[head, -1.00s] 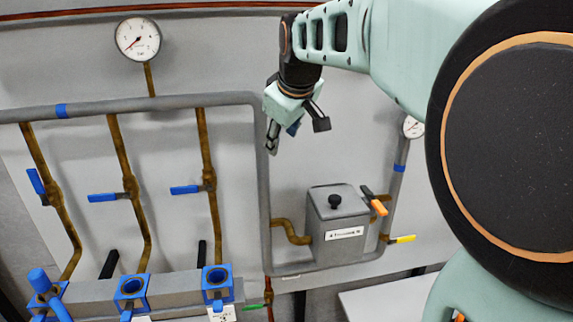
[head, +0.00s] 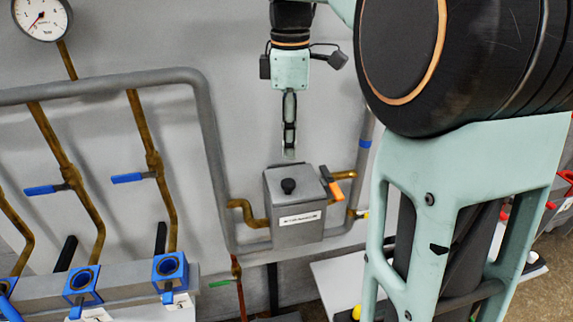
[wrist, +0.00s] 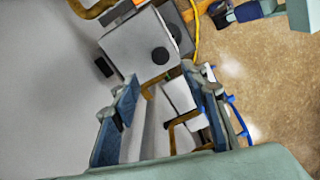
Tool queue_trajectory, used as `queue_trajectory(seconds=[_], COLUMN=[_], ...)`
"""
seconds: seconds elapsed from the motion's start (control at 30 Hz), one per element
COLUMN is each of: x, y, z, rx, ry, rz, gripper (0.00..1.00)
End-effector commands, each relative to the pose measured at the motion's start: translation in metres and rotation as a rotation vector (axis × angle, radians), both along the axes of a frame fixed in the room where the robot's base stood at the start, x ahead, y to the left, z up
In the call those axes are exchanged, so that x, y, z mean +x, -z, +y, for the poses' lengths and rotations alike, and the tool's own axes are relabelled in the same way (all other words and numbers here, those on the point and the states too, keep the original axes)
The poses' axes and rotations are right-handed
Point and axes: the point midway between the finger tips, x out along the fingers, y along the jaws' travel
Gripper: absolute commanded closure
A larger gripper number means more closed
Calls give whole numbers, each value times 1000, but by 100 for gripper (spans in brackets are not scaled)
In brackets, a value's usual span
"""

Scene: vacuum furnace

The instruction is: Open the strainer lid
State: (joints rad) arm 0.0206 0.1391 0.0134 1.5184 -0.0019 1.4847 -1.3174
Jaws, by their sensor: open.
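The strainer is a grey metal box (head: 296,216) fixed on the pipework at the wall, with a label on its front. Its lid (head: 288,172) is closed and carries a round black knob (head: 288,186). In the wrist view the lid (wrist: 133,50) lies beyond the fingertips, with the black knob (wrist: 160,56) near its corner. My gripper (head: 289,152) hangs pointing down above the strainer, apart from the lid. In the wrist view my gripper (wrist: 168,90) is open, with nothing between its fingers.
An orange-handled lever (head: 336,190) sits at the strainer's right side. Brown pipes (head: 244,212) join the box, and a thick grey pipe (head: 212,150) rises on its left. Blue-handled valves (head: 132,177) are further left. A white surface (head: 335,285) lies below right.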

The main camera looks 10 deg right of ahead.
Motion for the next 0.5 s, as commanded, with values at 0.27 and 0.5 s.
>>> queue_trajectory(seconds=[0.27,0.5], x=[-1,-1], y=[44,86], z=[0,0], rx=[0,0], ry=[0,0], rz=[4,3], gripper=[59,59])
